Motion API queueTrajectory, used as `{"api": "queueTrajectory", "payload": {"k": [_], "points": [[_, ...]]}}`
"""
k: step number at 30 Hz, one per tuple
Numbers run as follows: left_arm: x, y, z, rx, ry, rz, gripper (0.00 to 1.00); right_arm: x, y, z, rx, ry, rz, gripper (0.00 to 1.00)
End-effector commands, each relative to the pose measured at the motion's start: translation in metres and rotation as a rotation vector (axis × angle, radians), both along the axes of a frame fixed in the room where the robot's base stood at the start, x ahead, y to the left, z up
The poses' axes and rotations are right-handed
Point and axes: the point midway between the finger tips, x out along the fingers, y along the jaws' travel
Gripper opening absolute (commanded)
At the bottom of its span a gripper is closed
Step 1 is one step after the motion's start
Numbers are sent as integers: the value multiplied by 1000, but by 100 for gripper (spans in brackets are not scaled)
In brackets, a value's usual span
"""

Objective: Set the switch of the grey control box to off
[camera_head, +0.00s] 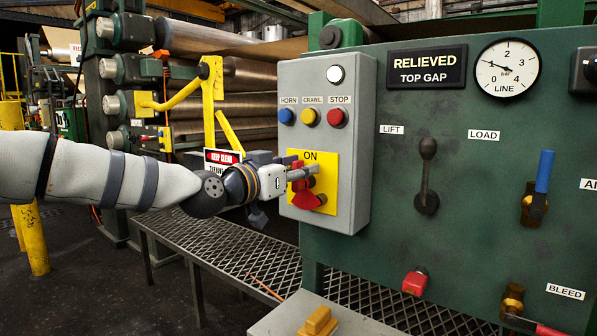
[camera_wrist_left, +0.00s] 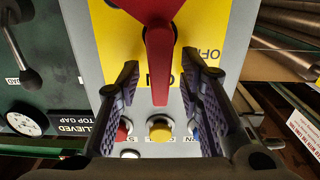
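The grey control box (camera_head: 340,130) is on the left end of the green panel. Its yellow plate (camera_head: 326,162) carries a red switch (camera_head: 307,199), partly hidden behind my left gripper (camera_head: 300,177). In the left wrist view, which is upside down, the red switch handle (camera_wrist_left: 159,62) points toward the partly covered ON label, with OFF lettering (camera_wrist_left: 211,40) to its right. My left gripper (camera_wrist_left: 160,85) is open there, one finger on each side of the handle, with visible gaps. My right gripper is not in view.
Blue, yellow and red buttons (camera_head: 311,117) and a white lamp (camera_head: 335,74) sit above the switch. A black lever (camera_head: 427,175) and a blue-handled valve (camera_head: 541,185) are to the right. A mesh walkway (camera_head: 225,250) runs below. A yellow block (camera_head: 318,322) lies at the bottom.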

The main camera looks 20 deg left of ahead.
Motion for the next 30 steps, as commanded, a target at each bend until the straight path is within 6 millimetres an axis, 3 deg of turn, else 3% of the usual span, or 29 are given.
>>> {"api": "queueTrajectory", "payload": {"k": [3,7,8,20,30], "points": [[0,0,1,0,0,0,31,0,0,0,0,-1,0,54],[-1,0,0,0,0,0,2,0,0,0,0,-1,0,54],[-1,0,0,0,0,0,0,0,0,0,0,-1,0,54],[0,1,-1,-40,16,-1,0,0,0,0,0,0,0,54],[3,9,-4,-270,102,-1,0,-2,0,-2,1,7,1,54]]}}
